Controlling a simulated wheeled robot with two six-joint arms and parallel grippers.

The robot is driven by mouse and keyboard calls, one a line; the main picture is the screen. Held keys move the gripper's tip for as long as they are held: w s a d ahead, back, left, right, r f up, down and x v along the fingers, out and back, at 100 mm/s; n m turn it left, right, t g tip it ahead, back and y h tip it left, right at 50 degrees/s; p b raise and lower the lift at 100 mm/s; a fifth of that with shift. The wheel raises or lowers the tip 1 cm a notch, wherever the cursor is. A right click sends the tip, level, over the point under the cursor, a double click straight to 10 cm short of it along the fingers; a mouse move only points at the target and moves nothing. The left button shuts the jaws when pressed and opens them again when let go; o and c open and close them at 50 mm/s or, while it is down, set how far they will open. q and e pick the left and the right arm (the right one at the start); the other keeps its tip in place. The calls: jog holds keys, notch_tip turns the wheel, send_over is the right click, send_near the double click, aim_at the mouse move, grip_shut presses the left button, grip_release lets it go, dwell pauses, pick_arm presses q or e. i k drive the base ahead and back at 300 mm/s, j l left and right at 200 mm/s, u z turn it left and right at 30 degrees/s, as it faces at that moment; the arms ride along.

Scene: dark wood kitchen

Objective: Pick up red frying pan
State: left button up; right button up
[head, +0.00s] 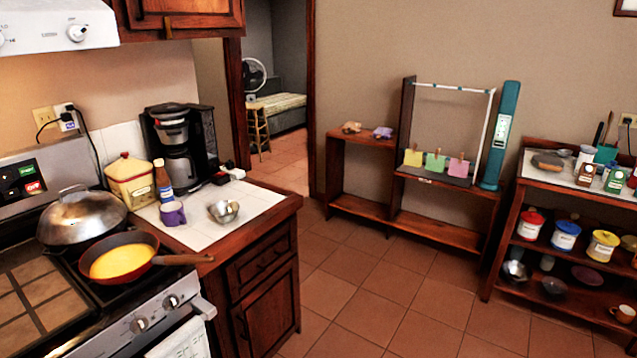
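The red frying pan (94,285) sits on the stove at the lower left of the head view. Its inside holds something yellow (123,261). Its brown handle (183,260) points right, reaching past the stove edge toward the white tiled counter. Neither of my grippers shows in the head view, and nothing is touching the pan from my arms.
A metal domed lid or pan (82,218) sits just behind the pan. The tiled floor (405,305) to the right is clear.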

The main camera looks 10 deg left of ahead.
aim_at(86, 265)
jog(key=u, duration=1.45)
